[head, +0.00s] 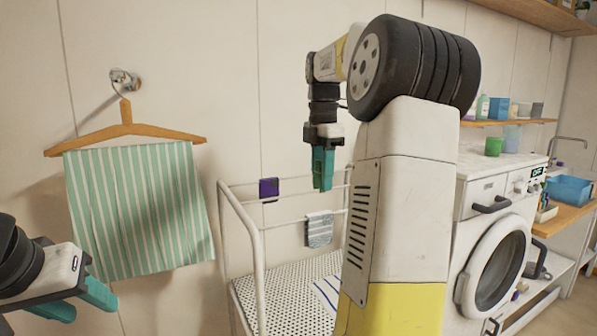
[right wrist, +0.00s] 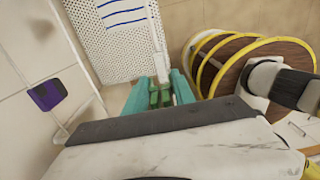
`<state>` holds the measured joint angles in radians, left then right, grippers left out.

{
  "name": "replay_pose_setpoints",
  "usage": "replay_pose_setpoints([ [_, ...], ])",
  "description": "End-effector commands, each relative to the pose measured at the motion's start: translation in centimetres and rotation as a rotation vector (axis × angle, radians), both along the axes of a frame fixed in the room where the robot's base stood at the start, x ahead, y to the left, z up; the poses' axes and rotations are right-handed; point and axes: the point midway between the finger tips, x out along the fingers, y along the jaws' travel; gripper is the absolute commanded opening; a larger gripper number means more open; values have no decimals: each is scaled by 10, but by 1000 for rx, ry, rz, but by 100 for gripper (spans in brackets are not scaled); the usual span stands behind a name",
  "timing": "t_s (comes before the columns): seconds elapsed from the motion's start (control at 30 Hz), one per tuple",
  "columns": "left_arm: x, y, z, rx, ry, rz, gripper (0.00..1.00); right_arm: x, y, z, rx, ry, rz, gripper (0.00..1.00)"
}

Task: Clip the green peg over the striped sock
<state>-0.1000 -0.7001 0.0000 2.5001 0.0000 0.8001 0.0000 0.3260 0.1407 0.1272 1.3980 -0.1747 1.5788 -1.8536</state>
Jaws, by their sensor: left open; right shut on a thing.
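The striped sock (head: 319,229), grey and white, hangs over a rail of the white drying rack in the head view. My right gripper (head: 322,178) has teal fingers pointing down, above the sock's level and apart from it. In the right wrist view the right gripper (right wrist: 159,92) is shut on the green peg (right wrist: 160,98), partly hidden between the fingers. I cannot make out the peg in the head view.
The white rack (head: 258,250) has a perforated base with a blue-striped cloth (head: 325,294) on it. A purple item (head: 269,188) is on its rail. A green-striped towel (head: 140,210) hangs on a wooden hanger (head: 126,128). A washing machine (head: 492,250) stands at right.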

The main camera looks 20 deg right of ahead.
Motion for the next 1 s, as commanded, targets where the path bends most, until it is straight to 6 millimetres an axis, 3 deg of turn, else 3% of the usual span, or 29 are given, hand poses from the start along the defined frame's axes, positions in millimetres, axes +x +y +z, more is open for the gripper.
replay_pose_setpoints([
  [1.0,0,0,0,0,0,0,46,-1,0,-62,0,0,-1,0],
])
